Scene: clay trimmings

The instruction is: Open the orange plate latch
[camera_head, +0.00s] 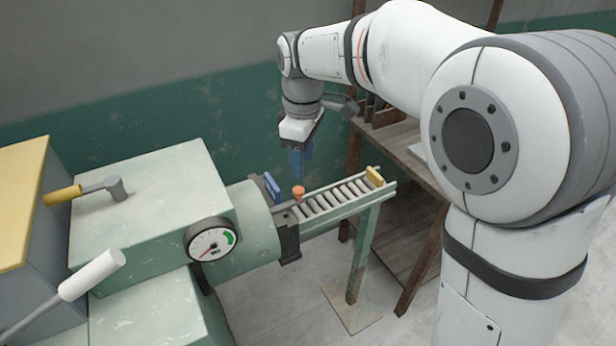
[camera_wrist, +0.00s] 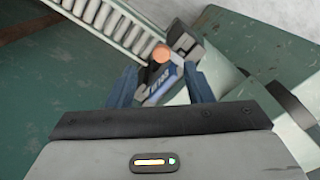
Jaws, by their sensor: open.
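The orange plate latch shows as a round orange knob (camera_head: 298,191) on a dark arm at the mouth of the green machine, by the near end of the roller track. In the wrist view the orange knob (camera_wrist: 162,53) lies just past the fingers, near the middle. My gripper (camera_head: 302,172) points down above the knob, apart from it in the head view. In the wrist view its blue fingers (camera_wrist: 160,78) stand apart, with a blue lettered plate (camera_wrist: 158,88) showing between them. That blue plate (camera_head: 272,188) stands upright left of the knob in the head view.
The green machine (camera_head: 150,200) has a round gauge (camera_head: 211,241), a yellow-handled lever (camera_head: 85,191) and a white-handled lever (camera_head: 92,275). The roller track (camera_head: 335,199) runs right to a yellow end block (camera_head: 375,176). A wooden shelf (camera_head: 400,140) stands behind.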

